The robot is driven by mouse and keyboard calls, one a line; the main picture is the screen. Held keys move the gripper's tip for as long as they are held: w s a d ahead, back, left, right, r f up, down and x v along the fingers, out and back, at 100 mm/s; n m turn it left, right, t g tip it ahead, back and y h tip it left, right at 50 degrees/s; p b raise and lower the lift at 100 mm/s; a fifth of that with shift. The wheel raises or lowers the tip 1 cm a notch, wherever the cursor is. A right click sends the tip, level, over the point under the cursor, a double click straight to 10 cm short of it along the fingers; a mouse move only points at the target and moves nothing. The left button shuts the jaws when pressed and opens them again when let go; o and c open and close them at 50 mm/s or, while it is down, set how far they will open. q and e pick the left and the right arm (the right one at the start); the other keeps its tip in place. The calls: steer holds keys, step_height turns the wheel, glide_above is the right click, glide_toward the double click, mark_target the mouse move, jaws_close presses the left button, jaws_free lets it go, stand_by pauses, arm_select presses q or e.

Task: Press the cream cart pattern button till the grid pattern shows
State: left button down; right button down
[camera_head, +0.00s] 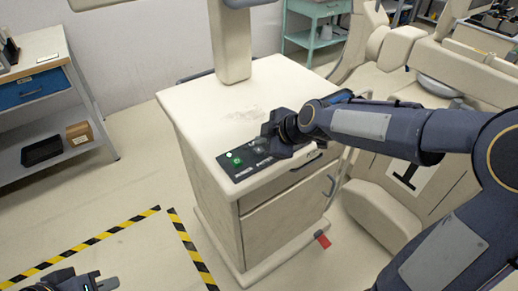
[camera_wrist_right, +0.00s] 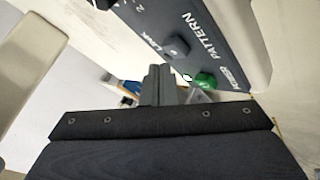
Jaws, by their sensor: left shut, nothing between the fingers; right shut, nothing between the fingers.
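The cream cart (camera_head: 215,105) stands in the middle of the head view, with a dark control panel (camera_head: 240,172) at its front edge. The panel carries a green button (camera_head: 238,161) and a small white light (camera_head: 229,154). In the right wrist view the panel (camera_wrist_right: 215,32) reads PATTERN and LINK, with a grey button (camera_wrist_right: 180,47) and the green button (camera_wrist_right: 205,81). My right gripper (camera_head: 266,146) is shut and empty over the panel's right part; its fingertips (camera_wrist_right: 158,72) appear close to the grey button, contact unclear. My left gripper (camera_head: 100,283) is shut and empty at bottom left. No grid pattern is visible.
A cream post (camera_head: 230,45) rises from the cart top. A cream machine with a white card (camera_head: 408,182) bearing a black mark stands at right. A grey shelf unit (camera_head: 40,110) is at left. Yellow-black tape (camera_head: 90,245) marks open floor. A teal cart (camera_head: 315,25) is behind.

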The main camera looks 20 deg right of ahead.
mark_target(263, 155)
steer(key=shift+f, duration=0.1)
stand_by(0.3)
steer(key=shift+f+b, duration=0.3)
steer(key=shift+b, duration=0.4)
steer(key=shift+f+b, duration=0.55)
steer(key=shift+b, duration=0.15)
stand_by(0.5)
steer(key=shift+r, duration=0.1)
steer(key=shift+r+p, duration=0.55)
steer(key=shift+r, duration=0.3)
steer(key=shift+r+p, duration=1.65)
steer(key=shift+r, duration=0.9)
